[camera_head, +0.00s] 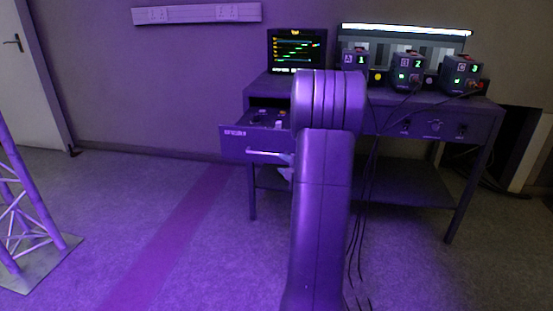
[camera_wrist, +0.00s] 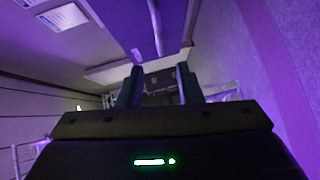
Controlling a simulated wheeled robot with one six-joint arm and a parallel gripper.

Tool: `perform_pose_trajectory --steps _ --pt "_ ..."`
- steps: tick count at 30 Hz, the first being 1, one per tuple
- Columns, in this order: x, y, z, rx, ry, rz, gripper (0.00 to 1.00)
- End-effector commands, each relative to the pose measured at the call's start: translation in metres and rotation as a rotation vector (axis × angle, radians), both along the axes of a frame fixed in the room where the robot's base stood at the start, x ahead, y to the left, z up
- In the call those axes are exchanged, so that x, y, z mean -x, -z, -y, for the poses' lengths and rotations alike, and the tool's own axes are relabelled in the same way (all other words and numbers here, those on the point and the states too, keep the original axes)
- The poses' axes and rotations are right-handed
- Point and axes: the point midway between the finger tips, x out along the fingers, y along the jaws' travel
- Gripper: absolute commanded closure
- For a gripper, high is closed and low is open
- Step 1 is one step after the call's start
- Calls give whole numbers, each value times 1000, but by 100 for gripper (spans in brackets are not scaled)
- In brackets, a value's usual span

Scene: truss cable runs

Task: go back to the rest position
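My gripper (camera_wrist: 158,84) shows in the wrist view with its two dark fingers apart and nothing seen between them. In the head view my arm stands upright in the middle and hides most of the gripper. A pulled-out drawer (camera_head: 240,142) of the workbench is just left of my arm, with small items inside. Its bar handle (camera_head: 262,152) runs towards my arm, and its right part is hidden. In the wrist view a purple panel with a pale bar (camera_wrist: 156,28) lies beyond the fingers, apart from them. I cannot tell for sure that it is the drawer front.
The workbench (camera_head: 425,102) carries a monitor (camera_head: 297,50) and several boxes with green displays, with cables hanging beside my arm. A truss tower (camera_head: 22,205) stands at the left on a base plate. The floor (camera_head: 150,215) between tower and bench is clear.

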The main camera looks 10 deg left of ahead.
Motion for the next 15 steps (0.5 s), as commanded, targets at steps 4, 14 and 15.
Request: perform_pose_trajectory --steps 4,14,15 --pt "6 -2 5 -1 0 1 67" --pt "6 -1 5 0 -1 1 67" --pt "5 -1 4 0 -1 1 67"
